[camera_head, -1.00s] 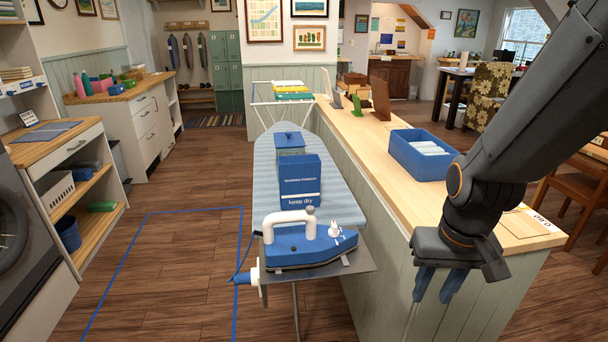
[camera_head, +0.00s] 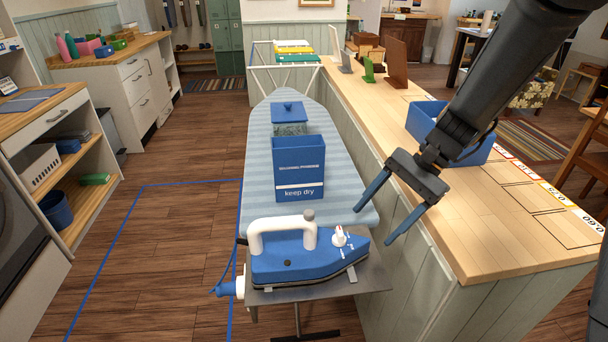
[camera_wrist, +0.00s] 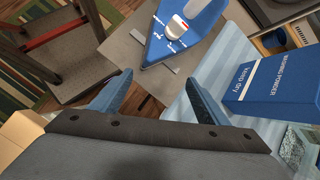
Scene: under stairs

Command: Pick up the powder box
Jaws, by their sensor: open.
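The powder box (camera_head: 299,172) is blue, with white "WASHING POWDER" and "keep dry" lettering. It stands upright on the striped ironing board, behind the iron (camera_head: 305,257). In the wrist view the powder box (camera_wrist: 275,90) shows at the right. My gripper (camera_head: 371,224) is open and empty. It hangs to the right of the box, near the board's right edge and the counter's edge, apart from the box. In the wrist view its two blue fingers (camera_wrist: 153,92) are spread wide, with the tip of the iron (camera_wrist: 180,30) beyond them.
A lidded clear container (camera_head: 289,118) stands just behind the box. The ironing board (camera_head: 338,180) has bare room right of the box. The wooden counter (camera_head: 470,215) runs along the right, carrying a blue bin (camera_head: 424,120). Left floor is open, with blue tape lines.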

